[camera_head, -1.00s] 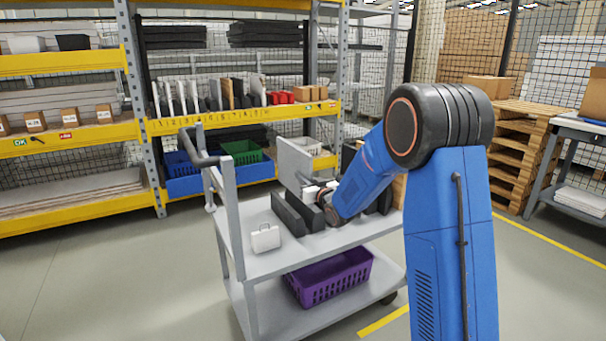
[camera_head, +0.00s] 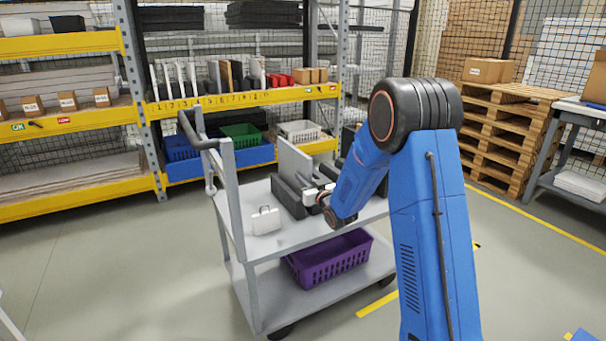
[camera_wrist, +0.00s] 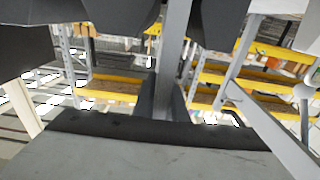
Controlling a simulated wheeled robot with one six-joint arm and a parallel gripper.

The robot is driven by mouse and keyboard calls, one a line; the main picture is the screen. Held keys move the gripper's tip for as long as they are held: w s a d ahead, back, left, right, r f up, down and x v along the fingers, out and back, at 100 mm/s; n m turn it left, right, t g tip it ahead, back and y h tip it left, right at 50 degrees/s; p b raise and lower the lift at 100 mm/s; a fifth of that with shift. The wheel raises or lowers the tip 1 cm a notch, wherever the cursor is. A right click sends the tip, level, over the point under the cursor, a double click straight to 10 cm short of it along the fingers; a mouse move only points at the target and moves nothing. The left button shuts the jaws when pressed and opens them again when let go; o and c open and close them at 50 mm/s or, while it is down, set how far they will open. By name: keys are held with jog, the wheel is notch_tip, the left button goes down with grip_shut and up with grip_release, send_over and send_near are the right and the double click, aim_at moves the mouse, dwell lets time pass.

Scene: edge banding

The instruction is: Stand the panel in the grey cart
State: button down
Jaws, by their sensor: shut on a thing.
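The light grey panel (camera_head: 293,160) stands upright at the grey cart's (camera_head: 262,246) top deck. Its lower part is behind or between dark upright blocks (camera_head: 288,197) on the deck. My gripper (camera_head: 318,191) is shut on the panel at its right side, low over the deck. In the wrist view the panel (camera_wrist: 174,62) shows edge-on as a narrow strip between my dark fingers, its lower end between two dark fins (camera_wrist: 146,95). I cannot tell whether its bottom edge touches the deck.
A small white case-like object (camera_head: 265,220) stands on the deck left of the blocks. A purple basket (camera_head: 328,258) sits on the cart's lower shelf. Yellow-beamed shelving (camera_head: 240,98) stands behind the cart. Pallets (camera_head: 500,130) are at the right. The floor left of the cart is clear.

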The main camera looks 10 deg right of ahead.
jog(key=shift+f, duration=1.7)
jog(key=c, duration=1.7)
grip_release()
jog(key=shift+f, duration=0.1)
jog(key=s+d+r+g+h, duration=0.2)
jog(key=s+d, duration=0.1)
jog(key=s, duration=0.8)
jog(key=s+d+r+g+h, duration=0.2)
jog(key=s+d, duration=0.2)
jog(key=s, duration=0.7)
jog(key=s+r+m+g, duration=0.1)
jog(key=s+g, duration=0.2)
jog(key=s, duration=0.9)
jog(key=s+a+r+m+g, duration=0.1)
jog(key=s+g, duration=0.2)
jog(key=s, duration=1)
jog(key=s+a+r+m+g, duration=0.1)
jog(key=s+r+g, duration=0.1)
jog(key=s, duration=1.1)
jog(key=shift+r+g+h, duration=0.1)
jog(key=shift+g+h, duration=0.3)
jog(key=shift+g, duration=0.2)
